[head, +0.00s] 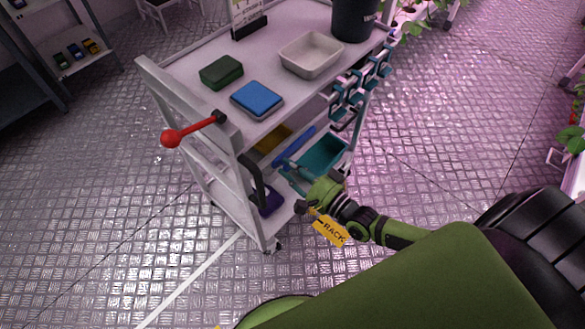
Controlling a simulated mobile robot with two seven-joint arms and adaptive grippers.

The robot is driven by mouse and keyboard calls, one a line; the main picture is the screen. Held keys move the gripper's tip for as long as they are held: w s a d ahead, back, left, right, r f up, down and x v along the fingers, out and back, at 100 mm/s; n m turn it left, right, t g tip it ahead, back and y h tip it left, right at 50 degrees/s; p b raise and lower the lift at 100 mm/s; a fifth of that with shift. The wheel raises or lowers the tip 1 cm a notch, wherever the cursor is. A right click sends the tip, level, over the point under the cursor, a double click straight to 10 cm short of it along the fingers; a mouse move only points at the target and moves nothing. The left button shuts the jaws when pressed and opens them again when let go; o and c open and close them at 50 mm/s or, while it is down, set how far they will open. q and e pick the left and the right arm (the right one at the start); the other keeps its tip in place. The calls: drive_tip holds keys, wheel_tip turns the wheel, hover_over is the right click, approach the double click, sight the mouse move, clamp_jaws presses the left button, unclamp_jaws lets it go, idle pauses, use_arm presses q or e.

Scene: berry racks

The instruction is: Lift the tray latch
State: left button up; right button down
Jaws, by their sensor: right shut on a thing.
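A red lever with a ball end (172,138) sticks out from the left end of the white cart (147,72), on a black pivot. I cannot tell for sure whether this lever is the tray latch. My right gripper (304,205) is low beside the cart's near right corner, well below and right of the lever. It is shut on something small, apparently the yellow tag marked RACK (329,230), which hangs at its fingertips. The fingertips are small and partly hidden. My left gripper is not in view.
On the cart top are a green box (222,72), a blue-topped box (257,99), a pale bin (312,55) and a dark bucket (354,20). A black handle (256,185) and teal bin (322,160) are lower. The metal floor at left is clear.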

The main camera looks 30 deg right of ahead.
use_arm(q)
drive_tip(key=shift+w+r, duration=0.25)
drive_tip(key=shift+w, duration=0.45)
use_arm(e)
drive_tip(key=shift+w+d+r+m, duration=0.25)
drive_tip(key=shift+r+m, duration=0.05)
drive_tip(key=shift+r, duration=0.15)
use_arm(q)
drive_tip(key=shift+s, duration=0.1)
use_arm(e)
drive_tip(key=c, duration=1)
unclamp_jaws()
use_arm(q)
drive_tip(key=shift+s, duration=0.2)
use_arm(e)
drive_tip(key=v, duration=1.2)
drive_tip(key=shift+s+f, duration=0.1)
drive_tip(key=shift+f, duration=0.05)
drive_tip(key=shift+f, duration=0.1)
